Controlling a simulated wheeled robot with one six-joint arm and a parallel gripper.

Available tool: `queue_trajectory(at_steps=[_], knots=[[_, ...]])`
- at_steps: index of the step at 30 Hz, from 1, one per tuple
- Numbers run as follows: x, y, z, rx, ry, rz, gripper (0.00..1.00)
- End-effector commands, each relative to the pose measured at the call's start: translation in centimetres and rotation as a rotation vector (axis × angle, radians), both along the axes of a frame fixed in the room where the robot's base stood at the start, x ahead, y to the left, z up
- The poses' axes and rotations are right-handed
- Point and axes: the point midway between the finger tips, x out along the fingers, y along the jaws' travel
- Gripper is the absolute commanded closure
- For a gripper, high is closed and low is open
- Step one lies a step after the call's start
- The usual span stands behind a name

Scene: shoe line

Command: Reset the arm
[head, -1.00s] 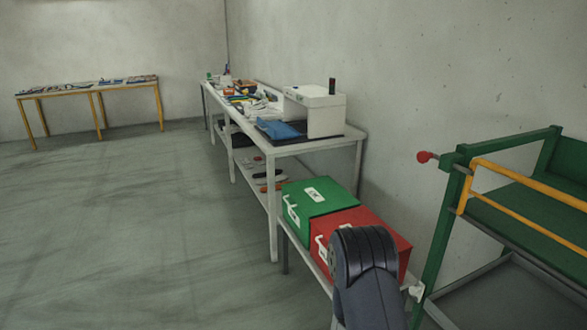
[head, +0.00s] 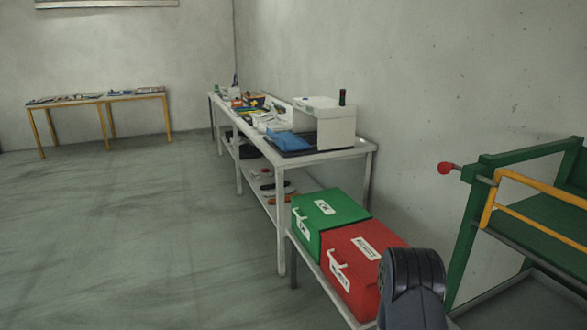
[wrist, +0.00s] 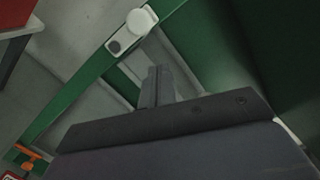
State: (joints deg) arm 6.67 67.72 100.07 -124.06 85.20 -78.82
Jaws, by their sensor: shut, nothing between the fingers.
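My gripper (wrist: 157,86) shows in the wrist view, with its fingers together and nothing between them. It points toward a green frame (wrist: 75,100) with a white fitting (wrist: 132,29); whether it touches the frame I cannot tell. In the head view only a dark rounded link of my arm shows at the bottom right, in front of the red box's right end. The gripper itself is not visible there.
A green box (head: 328,218) and a red box (head: 352,270) sit on a low bench. A green rack with an orange rail (head: 540,187) stands at the right. A white table (head: 345,153) lines the wall; a wooden table (head: 150,94) stands far left. The left floor is clear.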

Motion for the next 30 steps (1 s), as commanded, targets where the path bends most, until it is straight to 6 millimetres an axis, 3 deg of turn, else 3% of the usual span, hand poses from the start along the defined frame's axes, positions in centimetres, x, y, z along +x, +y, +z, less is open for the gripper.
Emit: queue_trajectory(at_steps=[12, 30], knots=[[-0.54, -0.57, -1.23, 0.074, -0.178, 0.002, 1.00], [-0.40, -0.50, -0.72, 0.056, -0.135, 0.002, 1.00]])
